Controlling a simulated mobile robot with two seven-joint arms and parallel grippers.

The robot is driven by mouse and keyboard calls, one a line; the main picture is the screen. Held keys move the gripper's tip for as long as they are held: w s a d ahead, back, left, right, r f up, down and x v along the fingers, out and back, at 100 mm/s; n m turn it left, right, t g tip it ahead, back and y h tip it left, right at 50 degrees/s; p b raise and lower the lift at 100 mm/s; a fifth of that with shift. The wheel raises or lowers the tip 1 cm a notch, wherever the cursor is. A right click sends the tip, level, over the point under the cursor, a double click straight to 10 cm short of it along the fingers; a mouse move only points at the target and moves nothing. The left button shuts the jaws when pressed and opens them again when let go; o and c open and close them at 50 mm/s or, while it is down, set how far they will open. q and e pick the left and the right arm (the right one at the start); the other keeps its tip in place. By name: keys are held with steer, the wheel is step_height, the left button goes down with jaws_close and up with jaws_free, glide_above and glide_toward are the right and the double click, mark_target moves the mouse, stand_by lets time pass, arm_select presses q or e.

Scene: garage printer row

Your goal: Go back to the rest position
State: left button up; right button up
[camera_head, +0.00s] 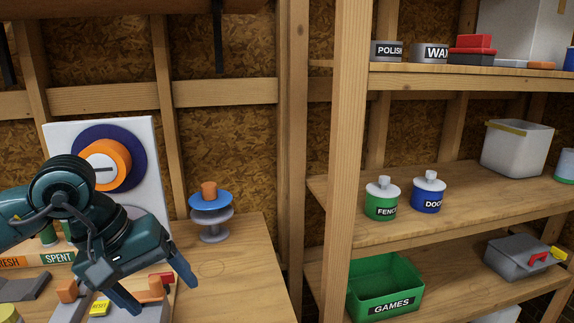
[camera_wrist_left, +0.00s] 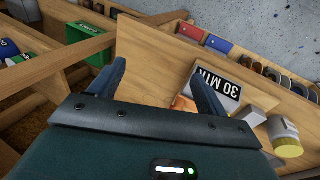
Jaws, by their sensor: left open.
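My left gripper (camera_head: 157,286) reaches in from the left in the head view, above the wooden bench (camera_head: 232,275). Its dark blue fingers are spread apart, with nothing seen between them. It also shows in the left wrist view (camera_wrist_left: 161,82), with a finger on each side and bare wood behind the gap. My right gripper is in neither view.
A spool stack (camera_head: 211,212) stands on the bench right of my gripper, by a white panel (camera_head: 150,215) with an orange disc. Shelves hold a green bin (camera_head: 385,287).

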arm_select(q)
steer(key=s+d+r+n+g+h, duration=0.1)
steer(key=s+d+n+g+h, duration=0.15)
steer(key=d+n+h, duration=0.6)
steer(key=s+d+r+n+g+h, duration=0.1)
steer(key=s+d+n+h, duration=0.3)
steer(key=d+n+h, duration=0.5)
steer(key=w+a+f+n+t+y+p, duration=0.15)
steer(key=a+f+n+t+y, duration=0.3)
steer(key=n, duration=0.75)
steer(key=w+a+f+n+t+y, duration=0.1)
steer(key=w+f+n+t+y, duration=0.15)
steer(key=f+n+t, duration=0.5)
steer(key=w+a+f+n+t+y, duration=0.2)
steer(key=n+t+y, duration=0.4)
steer(key=n, duration=0.9)
steer(key=s+a+f+n+g+y, duration=0.2)
steer(key=s+f+n, duration=0.4)
steer(key=f, duration=0.3)
steer(key=s+a+f+n+g+y, duration=0.3)
steer(key=s+f+n, duration=0.3)
steer(key=f, duration=0.4)
steer(key=shift+s+a+n+g, duration=0.15)
steer(key=shift+a+n+g, duration=0.05)
steer(key=shift+n+g, duration=0.45)
steer(key=shift+r, duration=0.1)
